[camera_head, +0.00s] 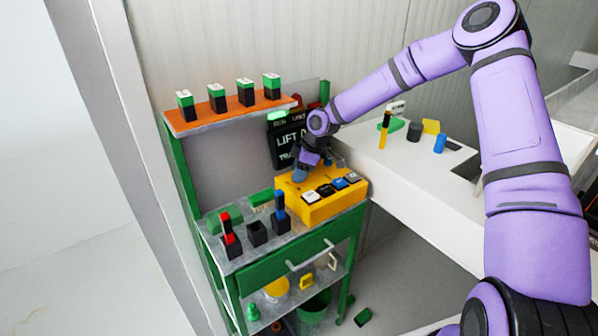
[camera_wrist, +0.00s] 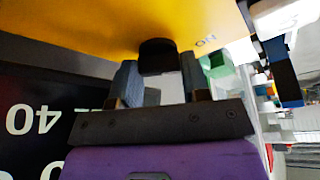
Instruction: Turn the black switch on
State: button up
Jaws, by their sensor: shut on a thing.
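A yellow control box (camera_head: 325,209) sits on the green cart's top, with white, black and blue switches on its face. My gripper (camera_head: 299,172) is at the far left part of the box. In the wrist view, the black switch (camera_wrist: 157,53) stands out from the yellow box face (camera_wrist: 100,28) between my two grey fingers (camera_wrist: 158,70). The gripper is shut on the black switch. An "ON" label (camera_wrist: 206,40) shows beside it on the right. In the head view, my wrist and fingers hide this switch.
An orange shelf (camera_head: 228,112) with several green-black pieces stands behind left. A black lift sign (camera_head: 283,143) is close behind my gripper. A white counter (camera_head: 420,175) is right.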

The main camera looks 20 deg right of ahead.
jog(key=shift+n, duration=0.6)
jog(key=o, duration=0.9)
